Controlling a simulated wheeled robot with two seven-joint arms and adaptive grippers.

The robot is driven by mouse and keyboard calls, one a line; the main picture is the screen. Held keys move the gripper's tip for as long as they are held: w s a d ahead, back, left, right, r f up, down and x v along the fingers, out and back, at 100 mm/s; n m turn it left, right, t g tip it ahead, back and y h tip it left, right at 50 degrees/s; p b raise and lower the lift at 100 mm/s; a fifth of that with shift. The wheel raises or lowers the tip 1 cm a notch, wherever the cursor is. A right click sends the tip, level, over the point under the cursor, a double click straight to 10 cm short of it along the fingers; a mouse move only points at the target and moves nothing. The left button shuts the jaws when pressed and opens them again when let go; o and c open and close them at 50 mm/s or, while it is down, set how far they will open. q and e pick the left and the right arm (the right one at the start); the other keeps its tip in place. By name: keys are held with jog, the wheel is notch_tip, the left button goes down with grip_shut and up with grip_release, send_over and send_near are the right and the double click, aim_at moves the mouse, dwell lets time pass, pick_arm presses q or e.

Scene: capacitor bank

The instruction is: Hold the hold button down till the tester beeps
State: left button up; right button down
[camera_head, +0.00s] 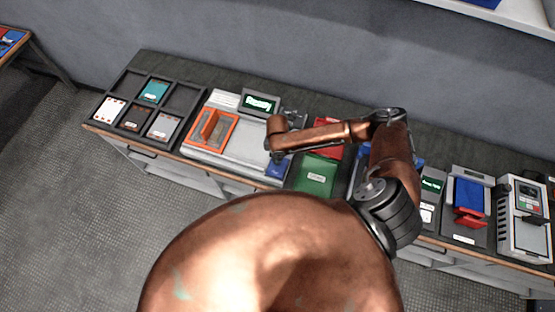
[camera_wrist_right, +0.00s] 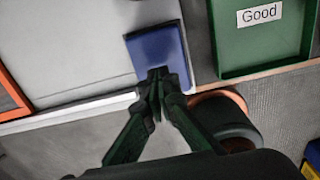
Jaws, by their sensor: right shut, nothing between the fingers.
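The grey tester (camera_head: 252,141) stands on the bench left of centre, with a lit green-text display (camera_head: 260,103) that I cannot read surely. A blue pad, which appears to be the hold button (camera_head: 279,169), is at its front right corner. It shows large in the right wrist view (camera_wrist_right: 160,48). My right gripper (camera_head: 274,156) is over this corner, mostly hidden under its wrist in the head view. In the right wrist view its fingers (camera_wrist_right: 157,76) are shut and empty, tips at the pad's near edge. I cannot tell whether they press it. My left gripper is out of view.
A green tray (camera_head: 317,174) labelled "Good" (camera_wrist_right: 260,14) stands just right of the button, with a red tray (camera_head: 329,126) behind. An orange-framed fixture (camera_head: 210,130) is on the tester's left. A compartment tray (camera_head: 128,88) is farther left; other devices (camera_head: 524,210) stand right.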

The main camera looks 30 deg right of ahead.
aim_at(278, 167)
jog(key=shift+f, duration=0.35)
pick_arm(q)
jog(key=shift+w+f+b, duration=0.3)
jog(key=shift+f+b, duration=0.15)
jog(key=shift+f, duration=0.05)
pick_arm(e)
jog(key=shift+f, duration=0.65)
pick_arm(q)
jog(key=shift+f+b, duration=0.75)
jog(key=shift+b, duration=0.05)
pick_arm(e)
jog(key=shift+f, duration=1.45)
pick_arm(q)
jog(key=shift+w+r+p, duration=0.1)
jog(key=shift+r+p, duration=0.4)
pick_arm(e)
jog(key=shift+s+f, duration=0.2)
jog(key=shift+s, duration=0.05)
jog(key=r+p, duration=0.6)
jog(key=shift+w+r+p, duration=0.2)
jog(key=shift+r+p, duration=0.1)
jog(key=shift+r, duration=0.1)
jog(key=shift+r+p, duration=0.95)
jog(key=shift+r, duration=0.3)
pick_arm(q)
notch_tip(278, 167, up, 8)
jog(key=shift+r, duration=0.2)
